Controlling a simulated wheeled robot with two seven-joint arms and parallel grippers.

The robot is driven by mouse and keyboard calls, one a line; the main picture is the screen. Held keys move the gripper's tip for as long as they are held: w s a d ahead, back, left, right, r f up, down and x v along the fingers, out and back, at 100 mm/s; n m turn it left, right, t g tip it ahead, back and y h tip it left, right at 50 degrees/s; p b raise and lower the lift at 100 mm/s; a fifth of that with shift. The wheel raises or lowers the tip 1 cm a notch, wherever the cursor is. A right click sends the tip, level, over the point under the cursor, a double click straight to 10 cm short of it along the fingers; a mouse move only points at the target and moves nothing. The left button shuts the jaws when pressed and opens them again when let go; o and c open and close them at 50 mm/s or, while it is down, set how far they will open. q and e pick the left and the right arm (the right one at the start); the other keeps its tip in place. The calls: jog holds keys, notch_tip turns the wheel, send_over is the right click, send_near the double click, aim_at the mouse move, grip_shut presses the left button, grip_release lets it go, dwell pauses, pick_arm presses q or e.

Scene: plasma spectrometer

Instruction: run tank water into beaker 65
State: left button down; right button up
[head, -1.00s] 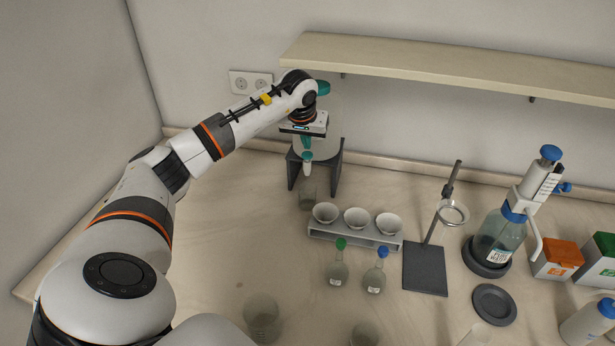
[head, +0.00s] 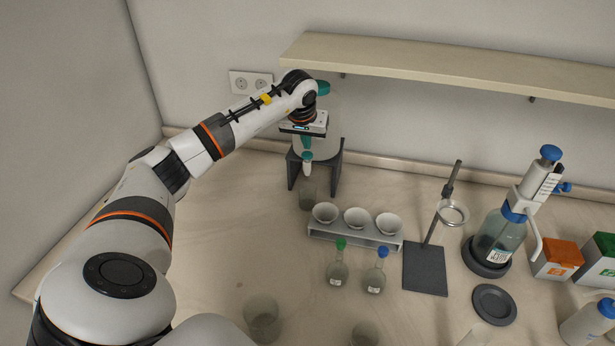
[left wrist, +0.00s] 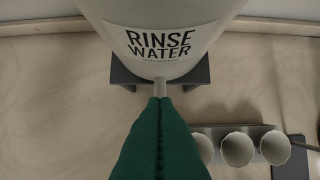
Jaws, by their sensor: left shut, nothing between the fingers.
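A white tank (left wrist: 160,45) marked RINSE WATER stands on a dark stand (head: 335,165) at the back; its teal lid (head: 323,88) shows beside my wrist. My left gripper (head: 307,157) is in front of the tank, at its tap. In the left wrist view its green fingers (left wrist: 160,101) are shut together, empty, with their tips at the grey tap part (left wrist: 160,87). I cannot tell whether they touch it. A clear beaker (head: 308,194) stands on the bench below the tap; no number is readable on it. My right gripper is out of view.
A rack with several white cups (head: 355,235) stands right of the beaker, with two stoppered flasks (head: 338,272) in front. A ring stand (head: 426,270) and a dispenser bottle (head: 498,240) are further right. Another clear beaker (head: 262,320) stands near the front. A shelf (head: 440,70) overhangs the back.

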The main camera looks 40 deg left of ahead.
pick_arm(q)
jog(key=shift+f, duration=0.1)
jog(key=shift+f+b, duration=0.4)
jog(key=shift+f, duration=0.65)
dwell(1.5)
jog(key=shift+r, duration=0.1)
dwell(1.2)
jog(key=shift+r+p, duration=0.65)
jog(key=shift+r, duration=0.4)
dwell(0.7)
notch_tip(320, 180, up, 5)
jog(key=p, duration=0.4)
dwell(0.3)
